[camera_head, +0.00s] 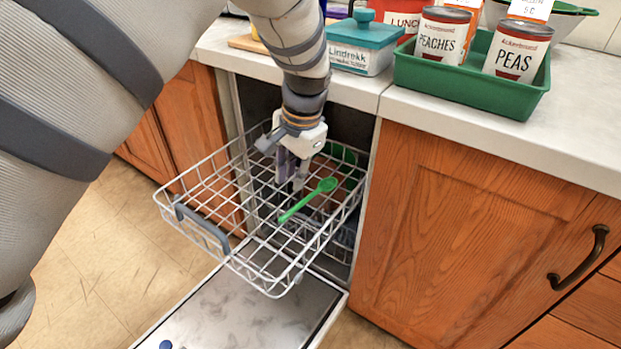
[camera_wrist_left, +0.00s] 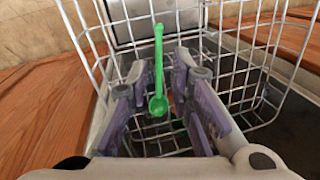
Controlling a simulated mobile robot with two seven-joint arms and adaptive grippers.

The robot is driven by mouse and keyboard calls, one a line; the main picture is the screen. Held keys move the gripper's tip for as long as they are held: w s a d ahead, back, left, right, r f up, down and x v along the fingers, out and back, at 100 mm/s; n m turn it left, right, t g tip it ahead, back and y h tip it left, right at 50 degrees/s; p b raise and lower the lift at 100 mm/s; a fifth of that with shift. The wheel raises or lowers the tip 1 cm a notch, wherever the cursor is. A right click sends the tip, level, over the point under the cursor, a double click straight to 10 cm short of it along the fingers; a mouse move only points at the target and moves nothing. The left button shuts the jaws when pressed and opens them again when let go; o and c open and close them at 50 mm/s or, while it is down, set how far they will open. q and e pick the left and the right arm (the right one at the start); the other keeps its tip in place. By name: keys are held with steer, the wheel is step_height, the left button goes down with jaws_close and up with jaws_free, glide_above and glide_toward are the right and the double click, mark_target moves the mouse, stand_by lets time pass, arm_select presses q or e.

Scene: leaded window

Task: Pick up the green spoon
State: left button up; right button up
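The green spoon (camera_head: 305,202) lies in the pulled-out wire rack (camera_head: 250,262) of the dishwasher, its bowl toward the back right and its handle toward the front left. My left gripper (camera_head: 292,184) points down into the rack, just left of the spoon's bowl in the head view. In the left wrist view the spoon (camera_wrist_left: 158,78) shows upright in the picture between the two spread purple fingers (camera_wrist_left: 160,72), with gaps on both sides. The left gripper is open and holds nothing; whether it touches the spoon I cannot tell. My right gripper is not in view.
The open dishwasher door (camera_head: 240,310) lies below the rack. The counter (camera_head: 450,112) above bears a green tray (camera_head: 450,85) with cans and a teal-lidded box (camera_head: 360,52). Wooden cabinets (camera_head: 460,220) flank the dishwasher. Another green item (camera_head: 340,151) sits at the rack's back.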

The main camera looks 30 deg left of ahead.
mark_target(285, 216)
arm_select(q)
steer(key=f, duration=0.4)
steer(key=a+f+b, duration=0.1)
steer(key=f, duration=0.2)
steer(key=a+f, duration=0.1)
steer(key=f, duration=0.3)
steer(key=shift+s+f, duration=0.2)
steer(key=shift+f, duration=0.1)
jaws_close()
